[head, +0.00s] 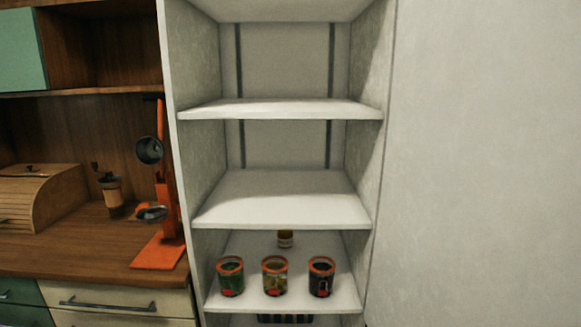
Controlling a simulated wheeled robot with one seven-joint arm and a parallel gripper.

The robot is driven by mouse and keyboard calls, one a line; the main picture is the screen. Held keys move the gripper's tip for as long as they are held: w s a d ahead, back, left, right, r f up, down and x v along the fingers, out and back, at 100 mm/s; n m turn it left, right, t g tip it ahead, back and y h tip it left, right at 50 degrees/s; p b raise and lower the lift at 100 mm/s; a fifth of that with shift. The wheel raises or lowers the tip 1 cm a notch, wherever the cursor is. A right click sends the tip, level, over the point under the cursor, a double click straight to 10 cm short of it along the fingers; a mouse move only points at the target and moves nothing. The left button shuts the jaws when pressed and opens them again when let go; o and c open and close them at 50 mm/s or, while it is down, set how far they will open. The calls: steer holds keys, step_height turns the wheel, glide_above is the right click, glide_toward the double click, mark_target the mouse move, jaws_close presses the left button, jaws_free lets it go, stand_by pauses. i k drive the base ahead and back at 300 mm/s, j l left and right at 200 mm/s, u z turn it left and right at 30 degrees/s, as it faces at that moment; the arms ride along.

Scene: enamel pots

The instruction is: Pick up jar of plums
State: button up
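Three jars with orange-red rims stand upright in a row on a low shelf of the white shelving unit. The left jar (230,276) has dark green contents. The middle jar (274,276) looks yellowish green. The right jar (321,276) has very dark contents and looks most like the jar of plums, but the labels are too small to read. My gripper is not in view.
The shelves above (285,199) are empty. A dark slotted item (285,318) shows below the jars' shelf (342,301). A wooden counter (90,241) at left holds a bread box (45,196), a grinder (112,194) and an orange utensil stand (160,252). A plain wall (490,160) fills the right.

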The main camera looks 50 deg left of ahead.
mark_target(313, 278)
steer(key=u, duration=0.4)
steer(key=k+j+u, duration=0.1)
steer(key=u, duration=0.7)
steer(key=k+j+u, duration=0.1)
steer(key=u, duration=0.3)
